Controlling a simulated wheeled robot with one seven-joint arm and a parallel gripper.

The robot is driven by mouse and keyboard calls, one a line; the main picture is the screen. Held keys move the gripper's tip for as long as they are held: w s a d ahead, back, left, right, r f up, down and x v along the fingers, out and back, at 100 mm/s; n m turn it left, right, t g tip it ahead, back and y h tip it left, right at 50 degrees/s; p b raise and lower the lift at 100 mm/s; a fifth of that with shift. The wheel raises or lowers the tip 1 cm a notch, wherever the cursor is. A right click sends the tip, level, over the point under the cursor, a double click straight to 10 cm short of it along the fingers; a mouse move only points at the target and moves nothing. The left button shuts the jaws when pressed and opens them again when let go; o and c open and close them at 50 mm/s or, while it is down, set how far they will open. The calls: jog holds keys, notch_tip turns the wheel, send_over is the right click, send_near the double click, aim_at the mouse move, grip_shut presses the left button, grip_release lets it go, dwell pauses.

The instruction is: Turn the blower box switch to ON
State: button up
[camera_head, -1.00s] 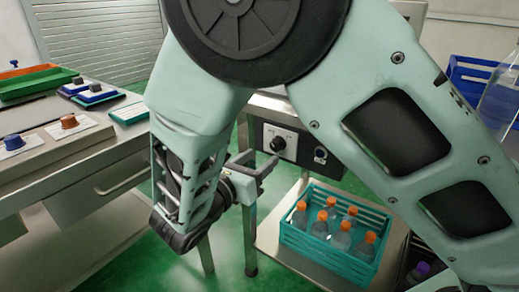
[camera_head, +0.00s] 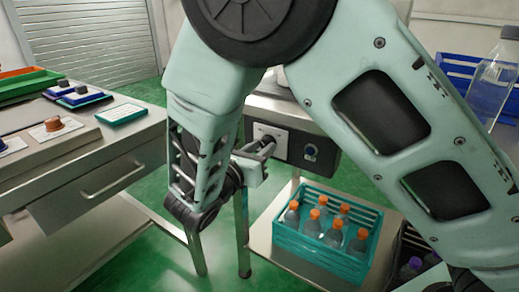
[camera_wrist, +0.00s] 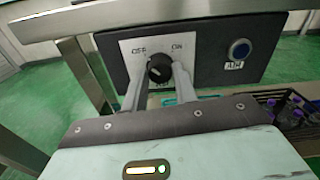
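The blower box (camera_wrist: 208,55) has a dark front with a white plate (camera_wrist: 136,45) marked OFF at left and ON at right. Its black round switch knob (camera_wrist: 159,69) sits below and between these words. I cannot tell for sure which way the knob points. My gripper (camera_wrist: 160,72) is open, with one finger on each side of the knob. Whether the fingers touch the knob is unclear. In the head view my gripper (camera_head: 265,150) is at the front of the blower box (camera_head: 296,146) and largely hides the knob.
A teal crate (camera_head: 318,252) of orange-capped bottles stands on the shelf below. A bench (camera_head: 85,160) with trays is at left. Green floor is clear between them.

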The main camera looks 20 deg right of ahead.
jog(key=m, duration=0.3)
jog(key=shift+m+p, duration=0.4)
jog(key=m+b, duration=0.2)
jog(key=m, duration=1.1)
jog(key=shift+s+f+m+b, duration=0.1)
jog(key=shift+f+m+b, duration=0.05)
jog(key=shift+m+b, duration=0.25)
dwell(0.4)
jog(key=o, duration=1)
jog(key=shift+a, duration=0.1)
